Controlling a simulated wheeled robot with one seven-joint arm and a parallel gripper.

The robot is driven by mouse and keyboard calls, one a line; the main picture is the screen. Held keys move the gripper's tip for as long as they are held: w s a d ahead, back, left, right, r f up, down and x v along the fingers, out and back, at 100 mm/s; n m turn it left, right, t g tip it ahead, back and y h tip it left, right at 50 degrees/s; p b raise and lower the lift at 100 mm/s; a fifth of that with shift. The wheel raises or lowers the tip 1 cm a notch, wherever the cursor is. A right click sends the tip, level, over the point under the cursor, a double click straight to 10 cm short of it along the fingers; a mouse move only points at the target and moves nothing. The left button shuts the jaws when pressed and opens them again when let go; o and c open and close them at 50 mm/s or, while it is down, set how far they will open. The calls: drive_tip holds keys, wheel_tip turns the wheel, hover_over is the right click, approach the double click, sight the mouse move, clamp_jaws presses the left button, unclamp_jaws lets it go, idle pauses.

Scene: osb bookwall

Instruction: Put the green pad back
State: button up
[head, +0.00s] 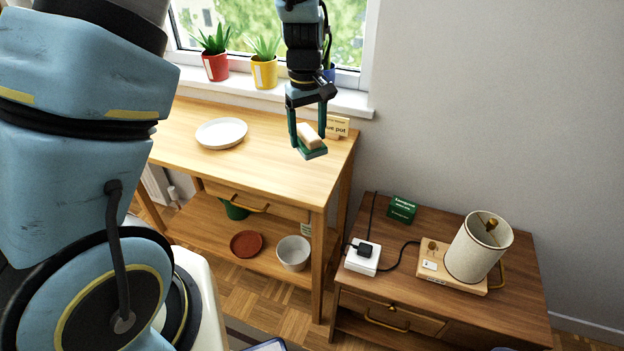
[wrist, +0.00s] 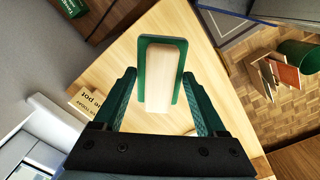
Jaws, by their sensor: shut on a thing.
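The green pad (head: 314,154) has a pale wooden block (head: 309,135) as its grip. My gripper (head: 309,124) points down and is shut on this wooden block, with the green pad underneath. In the wrist view the green pad (wrist: 146,64) and its wooden block show between the two green fingers (wrist: 160,100). The pad is over the right end of the wooden table (head: 262,160). I cannot tell how large the gap to the tabletop is, if any.
A card reading "pot" (head: 338,127) stands close behind the gripper. A white plate (head: 221,133) lies left on the table. Potted plants (head: 215,66) line the windowsill. A lower cabinet (head: 400,283) at right bears a lamp (head: 479,247), a green box (head: 402,209) and a white socket block (head: 362,260).

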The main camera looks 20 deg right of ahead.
drive_tip(key=shift+s+d+r, duration=0.15)
drive_tip(key=shift+s+r, duration=0.15)
drive_tip(key=shift+s, duration=0.2)
drive_tip(key=shift+s+f, duration=0.15)
drive_tip(key=shift+s, duration=0.05)
wheel_tip(320, 180, down, 10)
drive_tip(key=shift+d+r+p, duration=0.1)
drive_tip(key=shift+r+p, duration=0.1)
drive_tip(key=shift+p, duration=1.05)
drive_tip(key=o, duration=1.1)
drive_tip(key=shift+o, duration=0.2)
